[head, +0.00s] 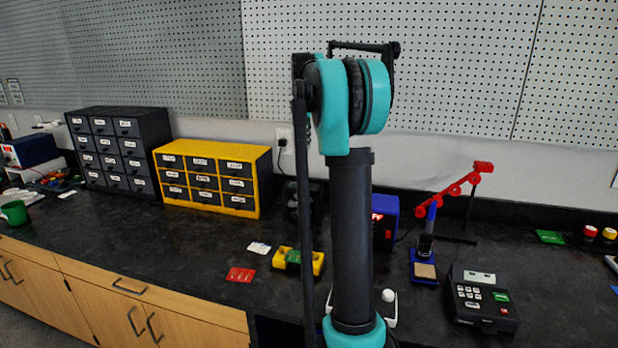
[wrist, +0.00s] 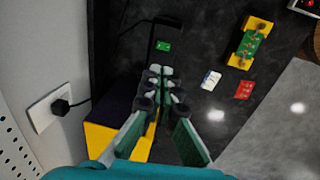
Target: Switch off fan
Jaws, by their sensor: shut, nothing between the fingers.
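A black fan (head: 291,200) stands on the dark worktop beside the yellow drawer cabinet in the head view, partly hidden behind my arm. In the wrist view a dark body, which looks like the fan (wrist: 164,32), sits just beyond my fingertips. A small green patch on it, apparently its switch (wrist: 163,46), faces the camera. My gripper (wrist: 160,74) is shut and empty. Its tips are close to the green switch in the picture; I cannot tell whether they touch. My gripper cannot be made out in the head view.
The yellow cabinet (head: 212,207) stands left of the fan. A wall outlet (wrist: 48,107) with a black plug and cord is near. A yellow holder with a green board (head: 294,261), a red board (head: 240,274) and a white card (head: 258,248) lie in front.

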